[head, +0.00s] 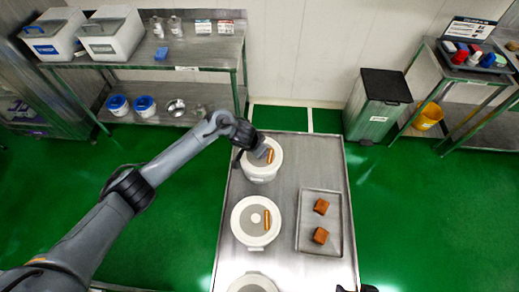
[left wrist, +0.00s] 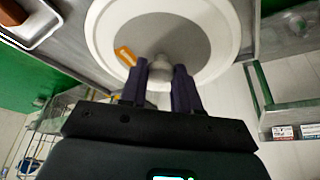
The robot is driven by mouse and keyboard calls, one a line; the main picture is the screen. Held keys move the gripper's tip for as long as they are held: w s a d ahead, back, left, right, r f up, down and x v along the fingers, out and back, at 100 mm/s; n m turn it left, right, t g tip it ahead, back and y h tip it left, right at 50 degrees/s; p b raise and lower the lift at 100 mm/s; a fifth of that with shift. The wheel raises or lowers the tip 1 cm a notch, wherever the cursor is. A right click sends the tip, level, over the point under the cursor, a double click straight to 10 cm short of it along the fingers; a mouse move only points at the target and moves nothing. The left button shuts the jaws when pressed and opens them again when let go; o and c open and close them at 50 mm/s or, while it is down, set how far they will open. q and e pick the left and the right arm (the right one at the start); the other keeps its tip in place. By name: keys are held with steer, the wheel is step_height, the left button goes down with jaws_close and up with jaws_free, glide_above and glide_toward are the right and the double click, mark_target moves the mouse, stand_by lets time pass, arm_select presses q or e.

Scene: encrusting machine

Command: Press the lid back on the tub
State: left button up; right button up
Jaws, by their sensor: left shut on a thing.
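The far white tub (head: 262,173) stands at the back of the steel table with a round lid on top, grey in the middle and with an orange strip. My left gripper (head: 264,152) reaches over it from the left. In the left wrist view, the gripper (left wrist: 160,82) is shut on the small grey knob of the lid (left wrist: 190,35). The lid sits level over the tub; I cannot tell whether its edge is fully seated. Dark tips of my right gripper (head: 357,289) show at the bottom edge, mostly cut off.
A middle lidded tub (head: 240,233) and a near tub (head: 253,284), partly cut off, stand along the table's left side. A metal tray (head: 322,275) with two brown blocks lies to the right. A grey bin (head: 377,110) stands behind the table. Bare steel surrounds the tray.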

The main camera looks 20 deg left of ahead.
arm_select(q)
steer(key=shift+p, duration=0.4)
stand_by(0.5)
stand_by(0.3)
steer(key=o, duration=1.6)
steer(key=shift+r, duration=0.1)
steer(key=shift+r+p, duration=1.15)
steer(key=shift+p, duration=0.35)
steer(key=shift+r+p, duration=2.25)
steer(key=shift+p, duration=0.45)
